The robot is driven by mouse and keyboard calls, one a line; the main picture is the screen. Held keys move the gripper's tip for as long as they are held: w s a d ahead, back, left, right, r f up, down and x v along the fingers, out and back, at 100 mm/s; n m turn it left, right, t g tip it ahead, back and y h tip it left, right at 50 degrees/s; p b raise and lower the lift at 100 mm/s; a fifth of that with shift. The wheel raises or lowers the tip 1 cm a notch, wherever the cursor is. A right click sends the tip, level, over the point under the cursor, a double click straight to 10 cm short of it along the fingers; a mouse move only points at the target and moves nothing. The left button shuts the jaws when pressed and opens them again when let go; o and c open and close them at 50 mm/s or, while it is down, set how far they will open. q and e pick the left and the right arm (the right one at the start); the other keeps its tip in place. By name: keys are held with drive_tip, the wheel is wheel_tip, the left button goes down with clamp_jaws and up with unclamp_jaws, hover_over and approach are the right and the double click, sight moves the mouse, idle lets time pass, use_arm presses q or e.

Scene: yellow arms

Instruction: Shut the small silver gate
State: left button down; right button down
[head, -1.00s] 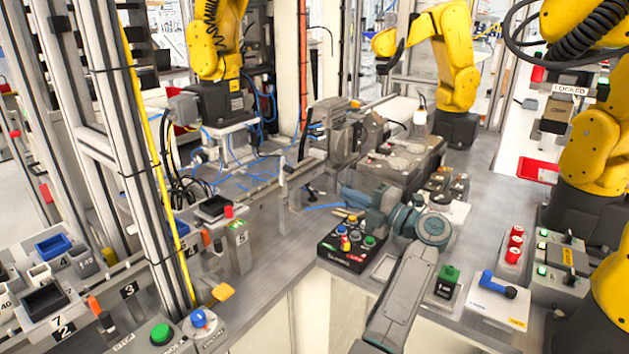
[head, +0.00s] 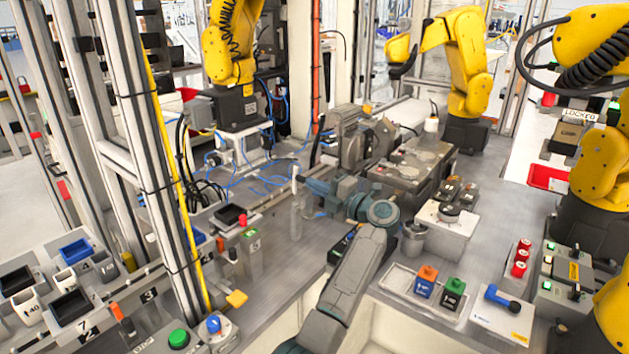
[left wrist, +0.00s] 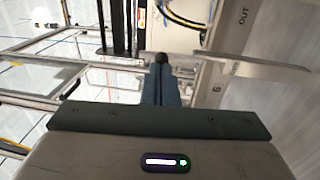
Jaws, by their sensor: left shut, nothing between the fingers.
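The small silver gate (head: 297,214) looks like a narrow upright pale metal panel at the end of the conveyor rail, left of centre in the head view. In the left wrist view a thin silver strip (left wrist: 260,68), which seems to be its top edge, runs right from near the fingertips. My left gripper (head: 306,184) reaches in from the right, its tips close to the gate's upper part. In the left wrist view the dark closed fingers (left wrist: 163,62) hold nothing. I cannot tell whether they touch the gate. My right gripper is not in view.
A grey machine (head: 362,140) stands just behind my gripper. A green-marked post (head: 251,247) and a dark tray (head: 230,214) stand left of the gate. Blue cables (head: 262,180) lie behind.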

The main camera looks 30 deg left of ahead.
use_arm(q)
drive_tip(key=shift+a, duration=0.2)
drive_tip(key=shift+r, duration=0.1)
